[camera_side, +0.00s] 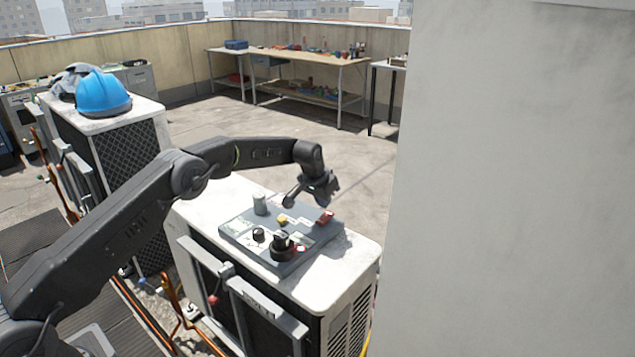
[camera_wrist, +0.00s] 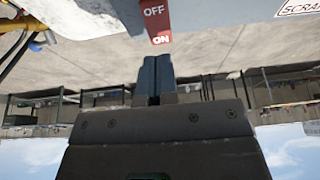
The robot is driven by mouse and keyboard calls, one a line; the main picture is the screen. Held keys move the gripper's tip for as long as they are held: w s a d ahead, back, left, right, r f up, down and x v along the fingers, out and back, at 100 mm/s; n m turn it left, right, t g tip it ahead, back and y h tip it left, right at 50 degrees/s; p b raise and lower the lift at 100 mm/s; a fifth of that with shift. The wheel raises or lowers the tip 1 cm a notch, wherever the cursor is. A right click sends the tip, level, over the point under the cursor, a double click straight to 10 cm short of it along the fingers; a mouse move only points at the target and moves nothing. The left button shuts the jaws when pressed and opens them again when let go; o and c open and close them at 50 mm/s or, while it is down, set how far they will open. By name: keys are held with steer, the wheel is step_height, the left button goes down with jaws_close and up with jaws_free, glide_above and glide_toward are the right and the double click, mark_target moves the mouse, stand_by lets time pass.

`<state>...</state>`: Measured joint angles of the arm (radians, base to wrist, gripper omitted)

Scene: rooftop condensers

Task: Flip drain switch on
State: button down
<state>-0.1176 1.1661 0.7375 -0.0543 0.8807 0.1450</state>
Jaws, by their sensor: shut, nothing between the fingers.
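A grey control panel (camera_side: 240,232) lies on top of the white condenser unit (camera_side: 340,262). A red switch (camera_side: 325,217) sits at its far right corner. No drain label is legible. My gripper (camera_side: 322,190) hangs tilted just above the panel's far side, near the red switch. In the wrist view its fingers (camera_wrist: 157,65) are together and empty, their tips just below the ON lettering; contact cannot be told.
The panel also carries a grey cylinder (camera_side: 260,203), a yellow part (camera_side: 283,218), a black knob (camera_side: 258,235) and a larger black dial (camera_side: 281,244). A blue helmet (camera_side: 102,94) rests on another condenser. A tall grey wall (camera_side: 515,180) fills the right. A workbench (camera_side: 300,57) stands behind.

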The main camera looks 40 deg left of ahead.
mark_target(330, 213)
steer(key=v, duration=1)
steer(key=shift+w+r, duration=0.1)
steer(key=shift+w+r, duration=0.2)
steer(key=shift+w, duration=0.35)
steer(key=shift+f, duration=0.1)
steer(key=x, duration=1.3)
steer(key=shift+s+f, duration=0.25)
steer(key=shift+f, duration=0.25)
